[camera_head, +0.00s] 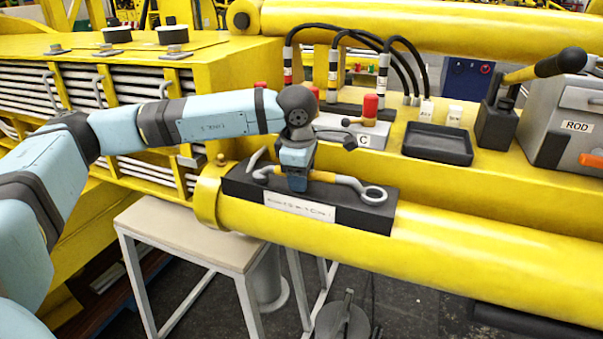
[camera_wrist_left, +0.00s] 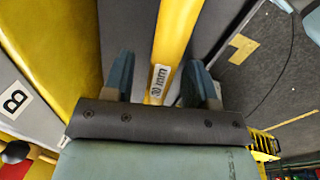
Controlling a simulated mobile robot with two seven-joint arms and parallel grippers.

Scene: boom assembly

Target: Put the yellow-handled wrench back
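The yellow-handled wrench (camera_head: 347,181) lies along the top of a black holder (camera_head: 372,214) with a white label on its front. The wrench's grey ring end is at the right of the holder, and its left part is partly hidden by my left gripper (camera_head: 297,184). The left gripper points down over the handle. In the left wrist view the yellow handle (camera_wrist_left: 174,40), marked "30 mm", runs between the two blue fingers of my gripper (camera_wrist_left: 160,82). The fingers are apart, with a gap beside the handle. My right gripper is not in view.
The holder sits on a thick yellow cylinder (camera_head: 470,256). Behind it are a grey block marked C (camera_head: 350,132) with a red-topped part, a black tray (camera_head: 437,144) and a grey box marked ROD (camera_head: 560,125). A small table (camera_head: 185,238) stands below left.

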